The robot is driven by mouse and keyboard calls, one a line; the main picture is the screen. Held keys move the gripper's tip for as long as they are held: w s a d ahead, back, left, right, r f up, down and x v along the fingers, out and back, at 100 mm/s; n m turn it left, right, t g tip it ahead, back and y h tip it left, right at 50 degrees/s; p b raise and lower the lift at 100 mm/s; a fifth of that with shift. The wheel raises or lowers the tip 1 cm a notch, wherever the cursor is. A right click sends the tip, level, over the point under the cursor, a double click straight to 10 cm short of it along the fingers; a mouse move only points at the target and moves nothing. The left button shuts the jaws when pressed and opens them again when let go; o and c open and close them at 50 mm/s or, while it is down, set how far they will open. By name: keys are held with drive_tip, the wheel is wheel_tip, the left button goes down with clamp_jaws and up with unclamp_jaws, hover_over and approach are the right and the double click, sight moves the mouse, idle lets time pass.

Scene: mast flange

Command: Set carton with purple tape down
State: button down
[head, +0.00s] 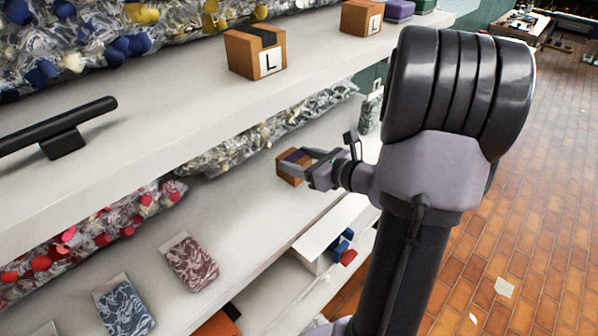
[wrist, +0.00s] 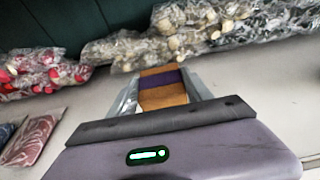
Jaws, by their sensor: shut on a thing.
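The carton with purple tape (head: 289,168) is a small orange-brown box with a purple band across its top. In the wrist view the carton (wrist: 163,97) sits between the two fingers, with the purple band across it. My gripper (head: 301,166) is shut on the carton, one finger on each side. The carton is at the middle shelf (head: 235,215), over its right part. I cannot tell whether its underside touches the shelf. My gripper also shows in the wrist view (wrist: 163,95).
Bagged goods (head: 270,135) line the back of this shelf. Two patterned packets (head: 190,262) lie left of the carton, with bare shelf between. The upper shelf (head: 170,100) overhangs and holds two cartons marked L (head: 255,52). A white bin (head: 325,235) is below.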

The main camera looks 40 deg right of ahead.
drive_tip(key=shift+f+b, duration=0.8)
drive_tip(key=shift+f, duration=0.95)
drive_tip(key=shift+c, duration=2.2)
unclamp_jaws()
drive_tip(key=shift+r, duration=0.1)
